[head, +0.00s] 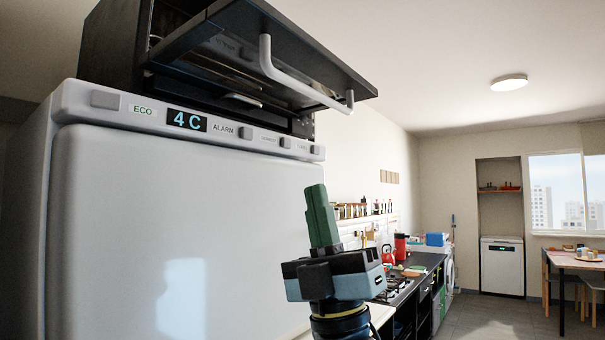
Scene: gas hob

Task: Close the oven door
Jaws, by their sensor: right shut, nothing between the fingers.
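The oven (115,45) is a black box on top of the white fridge. Its dark door (225,50) is hinged open and sticks out toward me and to the right, roughly level with a slight tilt. A white bar handle (300,85) hangs below the door's outer edge. My right gripper (320,195) points up in front of the fridge's right side, below the handle and apart from it. Its green fingers are shut with nothing between them. My left gripper is not in view.
The white fridge (170,220) with a 4 C display fills the left side. Behind my right gripper, a counter with a gas hob (395,285) and a red kettle (388,255) runs back. A dining table (575,262) stands far right; open floor lies between.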

